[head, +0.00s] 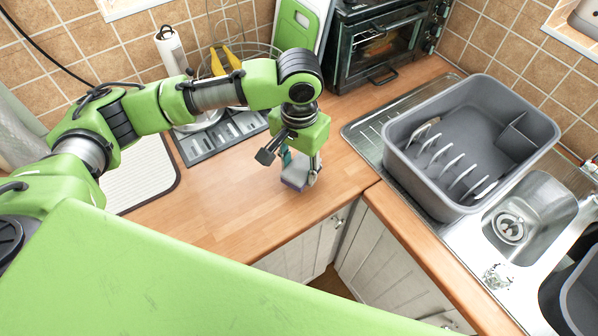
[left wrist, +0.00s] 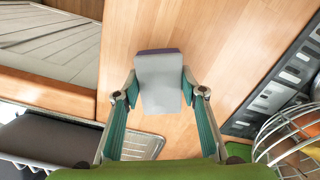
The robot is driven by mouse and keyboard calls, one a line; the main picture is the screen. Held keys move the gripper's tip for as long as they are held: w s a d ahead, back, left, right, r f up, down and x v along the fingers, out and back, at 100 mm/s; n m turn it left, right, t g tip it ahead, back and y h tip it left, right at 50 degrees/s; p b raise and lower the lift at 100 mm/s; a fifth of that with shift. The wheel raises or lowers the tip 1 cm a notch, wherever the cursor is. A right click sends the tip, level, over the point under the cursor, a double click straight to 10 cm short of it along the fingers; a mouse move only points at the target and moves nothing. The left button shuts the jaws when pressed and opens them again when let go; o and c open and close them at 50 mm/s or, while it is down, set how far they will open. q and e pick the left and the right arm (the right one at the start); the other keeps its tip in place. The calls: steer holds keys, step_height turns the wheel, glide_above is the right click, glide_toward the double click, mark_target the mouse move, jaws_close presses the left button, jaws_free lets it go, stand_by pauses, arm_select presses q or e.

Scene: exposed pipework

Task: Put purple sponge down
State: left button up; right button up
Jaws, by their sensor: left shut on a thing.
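The purple sponge (head: 295,174) has a grey face and a purple layer. My left gripper (head: 301,172) points down and is shut on it, over the wooden counter (head: 235,205) near its front edge. In the left wrist view the sponge (left wrist: 160,84) shows its grey side, with a thin purple edge at the top, between the two fingers. I cannot tell whether its underside touches the counter. My right gripper is not in view.
A grey dish rack tub (head: 470,145) stands on the sink drainer at right. A toaster oven (head: 385,45) is at the back. A grey slotted mat (head: 220,138) and a wire basket (left wrist: 290,135) lie near the arm. Bare counter surrounds the sponge.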

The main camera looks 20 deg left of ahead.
mark_target(299, 170)
arm_select(q)
steer(key=shift+s+f, duration=0.1)
steer(key=shift+f, duration=1.05)
steer(key=o, duration=0.9)
steer(key=shift+f, duration=0.15)
step_height(299, 170, up, 12)
steer(key=shift+r+b, duration=0.2)
steer(key=shift+b, duration=0.4)
steer(key=shift+f, duration=0.1)
